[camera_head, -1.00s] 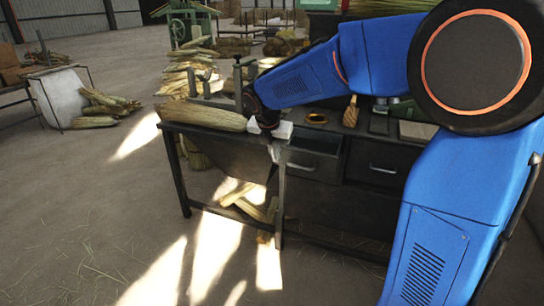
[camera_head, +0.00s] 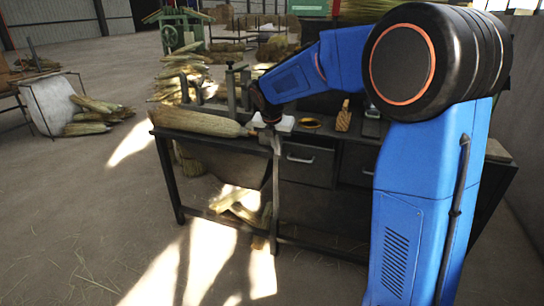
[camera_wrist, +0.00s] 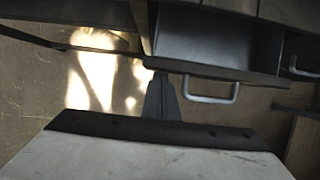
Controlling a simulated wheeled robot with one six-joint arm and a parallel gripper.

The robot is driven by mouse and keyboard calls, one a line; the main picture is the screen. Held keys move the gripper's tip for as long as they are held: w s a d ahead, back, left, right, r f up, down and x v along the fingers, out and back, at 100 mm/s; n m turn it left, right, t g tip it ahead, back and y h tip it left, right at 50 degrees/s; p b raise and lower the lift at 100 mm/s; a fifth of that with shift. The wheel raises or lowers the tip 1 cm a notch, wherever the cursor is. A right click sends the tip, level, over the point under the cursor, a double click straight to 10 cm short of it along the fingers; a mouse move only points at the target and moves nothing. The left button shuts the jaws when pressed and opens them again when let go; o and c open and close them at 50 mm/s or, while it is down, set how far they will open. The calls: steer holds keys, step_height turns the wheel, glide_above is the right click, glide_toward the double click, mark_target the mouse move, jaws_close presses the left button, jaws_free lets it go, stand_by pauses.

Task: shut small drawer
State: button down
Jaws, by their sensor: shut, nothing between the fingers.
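The small drawer (camera_head: 306,168) is a dark grey drawer under the bench top, with a bar handle. In the wrist view the drawer (camera_wrist: 215,45) stands partly out, with its inside showing behind the front edge and its handle (camera_wrist: 210,98) facing me. My gripper (camera_head: 273,138) is at the front edge of the bench, just left of the drawer in the head view. In the wrist view my gripper (camera_wrist: 160,82) is shut and empty, left of the handle and apart from it. I cannot tell whether a finger touches the drawer front.
Another drawer is on the right, partly behind my arm. The floor in front is clear.

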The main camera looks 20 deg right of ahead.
mark_target(285, 138)
steer(key=w+d, duration=0.1)
steer(key=w, duration=0.1)
steer(key=w+d, duration=0.4)
steer(key=w, duration=0.1)
steer(key=shift+w+d+r, duration=0.1)
steer(key=shift+w+d, duration=0.15)
steer(key=shift+w, duration=0.05)
steer(key=shift+r, duration=0.1)
